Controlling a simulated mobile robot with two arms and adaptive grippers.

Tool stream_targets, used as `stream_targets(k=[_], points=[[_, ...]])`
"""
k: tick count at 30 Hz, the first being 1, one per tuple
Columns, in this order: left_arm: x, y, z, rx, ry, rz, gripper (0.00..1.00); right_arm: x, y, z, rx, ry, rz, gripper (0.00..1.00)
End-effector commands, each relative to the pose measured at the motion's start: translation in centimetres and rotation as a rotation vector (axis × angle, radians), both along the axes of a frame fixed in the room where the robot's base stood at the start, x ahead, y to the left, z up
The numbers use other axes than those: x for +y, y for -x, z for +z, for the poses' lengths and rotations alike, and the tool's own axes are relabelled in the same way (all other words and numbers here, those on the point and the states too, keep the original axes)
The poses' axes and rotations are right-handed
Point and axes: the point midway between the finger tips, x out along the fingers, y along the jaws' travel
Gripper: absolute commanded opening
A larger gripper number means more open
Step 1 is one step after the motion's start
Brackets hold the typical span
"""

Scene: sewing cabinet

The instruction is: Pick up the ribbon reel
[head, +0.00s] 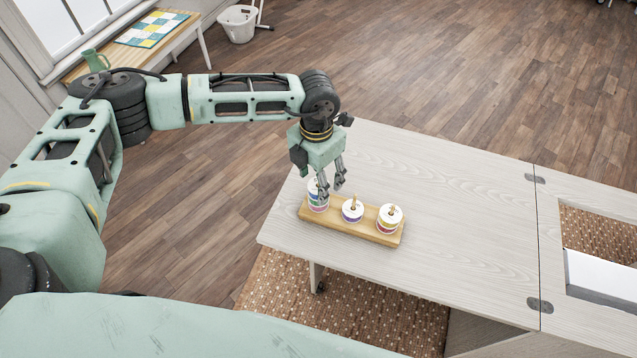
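A wooden rack (343,222) with upright pegs stands on the pale table and carries round ribbon reels. The left stack (317,201) is the tallest, with green and purple bands. The middle reel (352,210) is low, white-topped and purple-sided. The right stack (389,219) has a white top and pink and green bands. My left gripper (332,193) points down beside the left stack, just to its right and partly in front of it. Its fingers look apart, with nothing visible between them. Contact with the stack cannot be told. My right gripper is not in view.
The pale table (440,185) is clear to the right of the rack, up to a hinged seam and an opening (600,235) at far right. A side bench (75,72) with a quilt piece (153,28) and a white basket (238,23) stand farther back.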

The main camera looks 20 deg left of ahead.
Motion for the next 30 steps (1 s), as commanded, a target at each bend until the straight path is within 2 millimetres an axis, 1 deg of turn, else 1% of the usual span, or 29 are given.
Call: stream_targets(k=[1,5,12,26,30], points=[[0.0,0.1,-0.5,0.004,-0.001,0.0,0.56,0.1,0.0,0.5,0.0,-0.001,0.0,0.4],[0.0,0.1,-1.7,0.002,0.001,-0.001,0.56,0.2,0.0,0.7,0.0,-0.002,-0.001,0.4],[-0.1,0.1,-1.9,0.0,0.002,-0.002,0.56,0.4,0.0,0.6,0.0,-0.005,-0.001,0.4],[0.0,0.1,-1.9,0.0,0.002,-0.001,0.16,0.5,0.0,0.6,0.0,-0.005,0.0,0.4],[0.0,0.1,-1.9,0.0,0.002,-0.001,0.16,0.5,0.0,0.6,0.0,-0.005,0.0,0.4]])
